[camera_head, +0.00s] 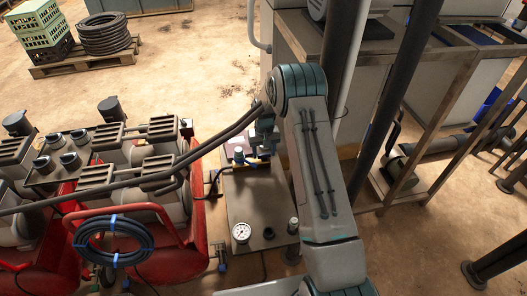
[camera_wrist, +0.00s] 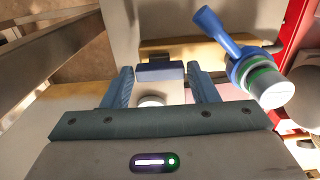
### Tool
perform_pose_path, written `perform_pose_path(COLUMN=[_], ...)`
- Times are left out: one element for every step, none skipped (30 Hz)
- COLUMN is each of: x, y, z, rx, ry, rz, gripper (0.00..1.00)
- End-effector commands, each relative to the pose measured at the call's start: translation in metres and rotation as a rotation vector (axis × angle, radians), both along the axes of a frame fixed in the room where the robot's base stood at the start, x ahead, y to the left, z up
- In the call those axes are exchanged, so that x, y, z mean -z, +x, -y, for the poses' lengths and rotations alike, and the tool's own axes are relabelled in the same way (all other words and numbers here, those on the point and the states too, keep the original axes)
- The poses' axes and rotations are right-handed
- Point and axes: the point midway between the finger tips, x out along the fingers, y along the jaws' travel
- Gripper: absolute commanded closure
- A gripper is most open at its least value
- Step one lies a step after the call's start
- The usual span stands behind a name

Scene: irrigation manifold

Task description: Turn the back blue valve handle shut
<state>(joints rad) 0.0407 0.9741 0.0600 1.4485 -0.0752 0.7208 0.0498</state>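In the wrist view a blue valve handle (camera_wrist: 217,32) with a green ring and a white cap stands right of my gripper, its lever pointing up and left. What seems the same valve (camera_head: 239,156) shows small near the far end of the manifold box in the head view. My gripper (camera_wrist: 161,88) has its two blue fingers apart. A pale block with a dark blue end (camera_wrist: 160,71) and a round white top shows between them; I cannot tell what it is or whether the fingers touch it. In the head view my gripper (camera_head: 265,138) is just right of the valve, partly hidden by my arm.
The manifold box (camera_head: 255,195) has a pressure gauge (camera_head: 241,232) and another small fitting (camera_head: 293,225) near its front. Red pump carts (camera_head: 150,230) with black hoses stand close on the left. A metal bench (camera_head: 430,85) and dark posts stand on the right.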

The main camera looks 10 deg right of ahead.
Motion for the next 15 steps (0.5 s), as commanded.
perform_pose_path(x=[-0.0001, -0.0002, -0.0002, -0.0002, -0.0002, -0.0003, -0.0002, -0.0002, -0.0001, 0.0, 0.0002, 0.0003, 0.0005, 0.0006, 0.0008], y=[0.0, 0.0, 0.0, 0.0, -0.0001, -0.0001, -0.0001, -0.0001, -0.0001, -0.0001, -0.0001, 0.0, 0.0, 0.0, 0.0], z=[0.0, 0.0, 0.0, 0.0, 0.0, 0.0, -0.0001, -0.0001, -0.0001, -0.0001, -0.0001, 0.0, 0.0, 0.0001, 0.0001], rx=[0.0, 0.0, 0.0, 0.0, 0.0, 0.0, 0.001, 0.002, 0.006, 0.01, 0.015, 0.024, 0.032, 0.042, 0.058], ry=[0.0, 0.0, 0.0, 0.0, 0.0, 0.0, 0.0, 0.0, 0.0, 0.0, 0.0, -0.001, -0.001, -0.001, -0.001], rz=[0.0, 0.0, 0.0, 0.0, 0.0, 0.0, 0.0, 0.0, 0.0, 0.0, 0.0, 0.0, 0.0, 0.0, 0.0], gripper=[0.61, 0.7, 0.76, 0.76, 0.76, 0.76, 0.76, 0.76, 0.76, 0.76, 0.76, 0.76, 0.76, 0.76, 0.76])
